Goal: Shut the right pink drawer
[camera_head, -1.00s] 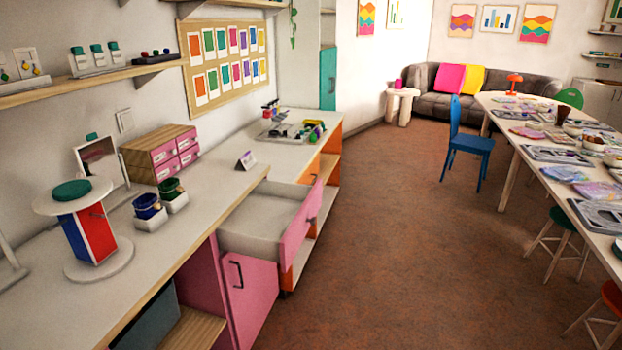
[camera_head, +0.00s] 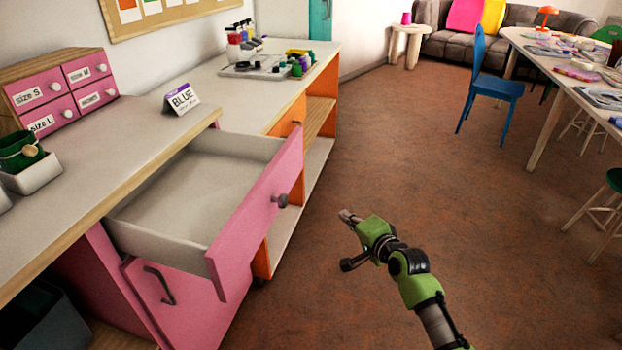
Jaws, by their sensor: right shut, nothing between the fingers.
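The pink drawer (camera_head: 258,216) under the counter is pulled well out. Its light inside is empty, and a grey round knob (camera_head: 280,200) sits on its pink front. My right gripper (camera_head: 346,216) is shut and empty. It shows over the floor to the right of the drawer front, apart from the knob. My left gripper is not in the picture.
A pink cupboard door (camera_head: 180,300) with a dark handle is below the drawer. An orange shelf unit (camera_head: 292,130) is beyond. The floor (camera_head: 400,165) to the right is open.

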